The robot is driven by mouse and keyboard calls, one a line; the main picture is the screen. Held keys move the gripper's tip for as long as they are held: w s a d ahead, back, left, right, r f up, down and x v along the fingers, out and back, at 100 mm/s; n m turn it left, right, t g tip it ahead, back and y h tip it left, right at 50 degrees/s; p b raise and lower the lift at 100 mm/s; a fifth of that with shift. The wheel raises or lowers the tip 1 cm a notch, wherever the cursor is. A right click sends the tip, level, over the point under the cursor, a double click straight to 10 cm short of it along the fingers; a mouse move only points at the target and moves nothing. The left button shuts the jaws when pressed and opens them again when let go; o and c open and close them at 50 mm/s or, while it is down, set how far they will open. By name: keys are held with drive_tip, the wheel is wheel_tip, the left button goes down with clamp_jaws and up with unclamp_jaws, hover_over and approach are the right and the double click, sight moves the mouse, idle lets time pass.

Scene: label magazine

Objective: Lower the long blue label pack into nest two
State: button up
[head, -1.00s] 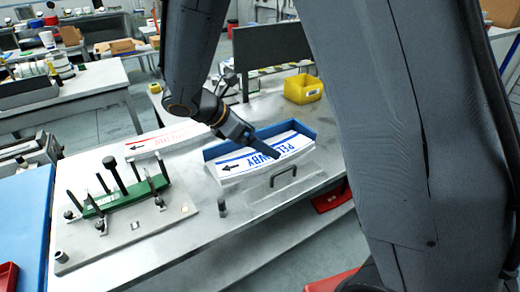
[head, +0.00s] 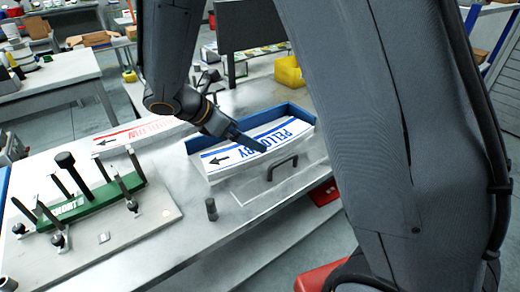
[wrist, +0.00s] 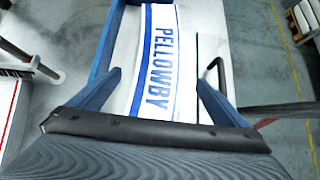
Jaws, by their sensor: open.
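The long blue label pack (head: 228,158) is white with blue stripes, an arrow and the word PELLOWBY. In the wrist view the pack (wrist: 158,50) runs away from me between my fingers. My gripper (head: 260,147) is over the pack's middle. In the wrist view my gripper (wrist: 159,78) is open, one finger on each side of the pack. I cannot tell whether the fingers touch it. No nest is marked with a number that I can read.
A green block (head: 95,208) with upright dark posts stands on a plate at left. A red-printed pack (head: 135,135) lies behind it. A handle (head: 283,166) and a short dark peg (head: 211,208) are in front of the tray. A yellow bin (head: 290,72) stands behind.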

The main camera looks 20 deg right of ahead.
drive_tip(key=shift+a+f+p+x, duration=0.1)
drive_tip(key=shift+p+x, duration=0.5)
drive_tip(key=shift+x, duration=1.3)
drive_tip(key=shift+a+f+p+x, duration=0.1)
drive_tip(key=shift+p+x, duration=0.45)
drive_tip(key=shift+x, duration=1.35)
drive_tip(key=c, duration=1.6)
